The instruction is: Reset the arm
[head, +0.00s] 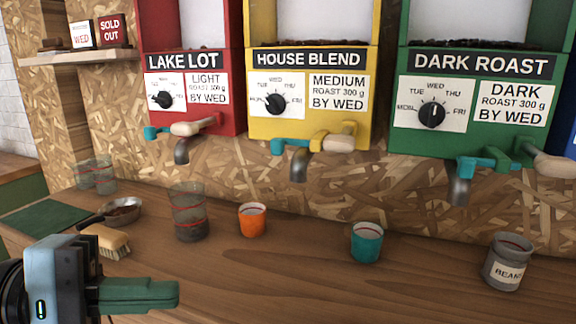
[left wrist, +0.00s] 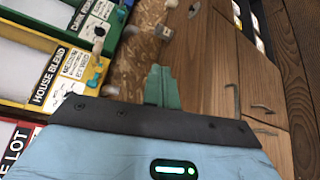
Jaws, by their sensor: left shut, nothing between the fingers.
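My left gripper (head: 150,294) is in the lower left of the head view, above the front of the wooden counter. Its green fingers are shut together with nothing between them. In the left wrist view its closed fingers (left wrist: 162,88) point up from the middle, toward the chipboard wall and counter. It touches none of the objects in the head view. My right gripper is in neither view.
Red (head: 189,75), yellow (head: 310,80) and green (head: 470,90) dispensers hang along the back. Below stand a clear beaker (head: 188,212), an orange cup (head: 252,220), a teal cup (head: 367,242) and a grey beans cup (head: 505,262). A brush (head: 106,240) and pan (head: 118,212) lie near my gripper.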

